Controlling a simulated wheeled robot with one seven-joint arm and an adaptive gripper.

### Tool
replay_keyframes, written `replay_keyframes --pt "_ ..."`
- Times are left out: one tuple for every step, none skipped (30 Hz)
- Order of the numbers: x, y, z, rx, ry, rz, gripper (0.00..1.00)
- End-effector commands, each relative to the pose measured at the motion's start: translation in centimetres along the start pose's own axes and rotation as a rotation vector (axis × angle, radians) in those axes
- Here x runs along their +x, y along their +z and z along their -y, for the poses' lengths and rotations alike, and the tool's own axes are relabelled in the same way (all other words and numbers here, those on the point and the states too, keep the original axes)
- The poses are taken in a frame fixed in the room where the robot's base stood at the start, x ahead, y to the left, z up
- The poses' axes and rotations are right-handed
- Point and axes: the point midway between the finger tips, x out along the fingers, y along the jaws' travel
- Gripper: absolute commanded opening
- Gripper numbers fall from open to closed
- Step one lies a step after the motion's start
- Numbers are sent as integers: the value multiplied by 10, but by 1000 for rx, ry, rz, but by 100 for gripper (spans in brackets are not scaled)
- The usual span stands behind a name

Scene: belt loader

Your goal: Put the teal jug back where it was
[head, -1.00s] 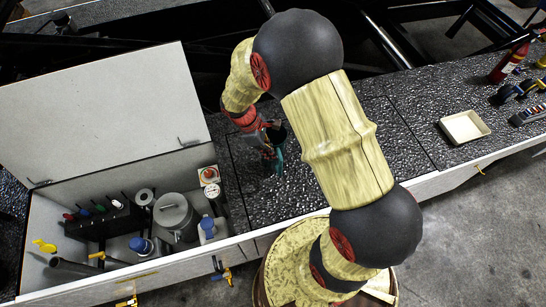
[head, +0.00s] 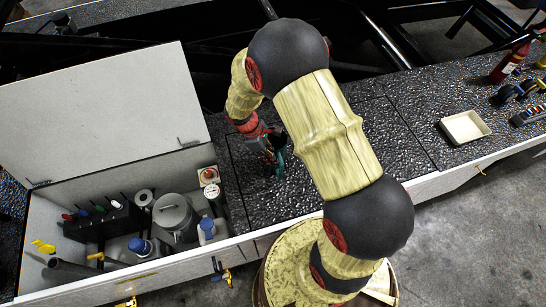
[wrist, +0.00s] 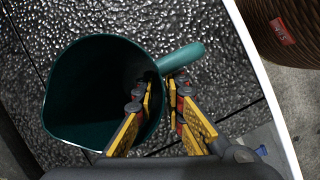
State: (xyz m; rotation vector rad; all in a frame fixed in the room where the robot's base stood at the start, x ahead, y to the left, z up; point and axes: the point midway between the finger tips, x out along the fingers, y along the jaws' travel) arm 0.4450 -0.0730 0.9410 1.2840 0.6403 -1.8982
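The teal jug (wrist: 88,88) fills the left of the wrist view, its open mouth facing the camera and its handle (wrist: 185,58) pointing to the upper right. In the head view, the jug (head: 281,158) is partly hidden by my gripper (head: 270,150), over the dark speckled counter. My gripper (wrist: 163,90) has one finger inside the mouth and one outside, closed in on the wall beside the handle. I cannot tell whether the jug's base touches the counter.
An open compartment (head: 30,225) with a raised white lid (head: 100,110) lies left, holding a grey lidded pot (head: 175,215), blue-capped bottles and a black rack. A cream tray (head: 465,127) and a red extinguisher (head: 508,65) are right. Counter between is mostly bare.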

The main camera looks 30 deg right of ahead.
Motion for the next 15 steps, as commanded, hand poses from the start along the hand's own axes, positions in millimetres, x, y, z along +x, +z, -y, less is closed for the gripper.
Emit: replay_keyframes --pt "0 0 0 0 0 0 16" --pt "0 0 0 0 0 0 18" --pt "0 0 0 0 0 0 20" --pt "0 0 0 0 0 0 22" --pt "0 0 0 0 0 0 23" --pt "0 0 0 0 0 0 23" --pt "0 0 0 0 0 0 23" --pt "0 0 0 0 0 0 23" --pt "0 0 0 0 0 0 23" --pt "0 0 0 0 0 0 23" --pt "0 0 0 0 0 0 23" --pt "0 0 0 0 0 0 23" --pt "-1 0 0 0 0 0 23" --pt "-1 0 0 0 0 0 23" --pt "-3 1 0 0 0 0 23"
